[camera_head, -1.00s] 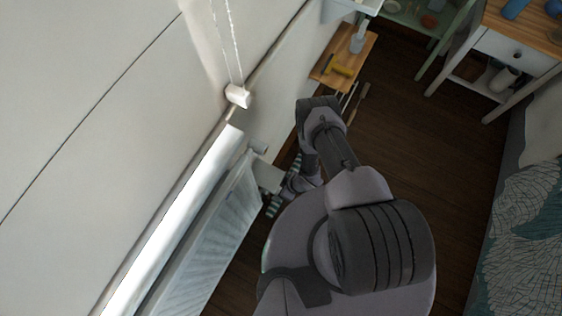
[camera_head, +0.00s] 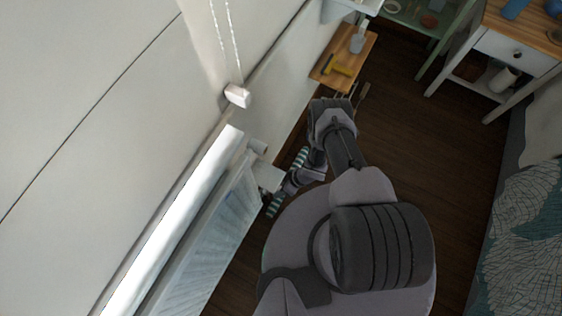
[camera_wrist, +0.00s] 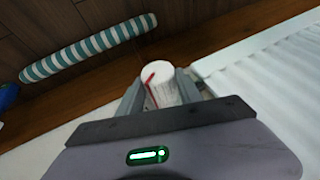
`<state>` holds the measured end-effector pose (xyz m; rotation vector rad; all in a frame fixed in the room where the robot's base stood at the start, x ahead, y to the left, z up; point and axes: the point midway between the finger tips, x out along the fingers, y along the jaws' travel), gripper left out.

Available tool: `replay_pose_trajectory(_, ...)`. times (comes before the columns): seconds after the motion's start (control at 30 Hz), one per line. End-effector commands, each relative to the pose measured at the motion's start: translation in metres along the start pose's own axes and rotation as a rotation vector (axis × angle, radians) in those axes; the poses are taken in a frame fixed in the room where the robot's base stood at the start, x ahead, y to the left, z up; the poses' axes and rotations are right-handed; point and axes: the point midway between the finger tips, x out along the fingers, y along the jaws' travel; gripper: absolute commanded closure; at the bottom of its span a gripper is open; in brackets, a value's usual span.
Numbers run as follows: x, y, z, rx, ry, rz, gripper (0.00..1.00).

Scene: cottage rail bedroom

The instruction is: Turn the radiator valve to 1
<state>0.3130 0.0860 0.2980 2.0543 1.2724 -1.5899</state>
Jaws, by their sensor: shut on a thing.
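The radiator valve (camera_wrist: 161,82) is a white round knob with a red mark, seen in the wrist view between the fingers of my gripper (camera_wrist: 164,92). The fingers are shut on it, one on each side. Any numbers on the knob are too small to read. The radiator (camera_head: 215,240) is the pale ribbed panel on the wall in the head view, and its ribs also show at the right of the wrist view (camera_wrist: 270,75).
A green-and-white striped roll (camera_wrist: 88,47) lies along the floor behind the valve. A wooden shelf (camera_head: 350,62) with a yellow-handled tool is farther along the wall. A white side table (camera_head: 505,50) and a patterned bed (camera_head: 525,240) stand right. Dark floor between is clear.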

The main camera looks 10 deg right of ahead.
Motion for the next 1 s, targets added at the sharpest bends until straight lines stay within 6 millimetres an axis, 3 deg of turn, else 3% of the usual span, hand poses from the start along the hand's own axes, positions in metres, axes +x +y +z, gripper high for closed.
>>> replay_pose_trajectory(0.53,-0.0011,0.0012,0.0026,0.030,-0.012,-0.078,0.99)
replay_pose_trajectory(0.57,-0.0011,0.0012,0.0026,0.030,-0.012,-0.078,0.54)
replay_pose_trajectory(0.63,-0.0011,0.0012,0.0026,0.031,-0.012,-0.078,0.40)
replay_pose_trajectory(0.67,-0.0011,0.0012,0.0025,0.031,-0.012,-0.078,0.36)
replay_pose_trajectory(1.0,-0.0050,0.0017,0.0017,0.031,-0.011,-0.077,0.36)
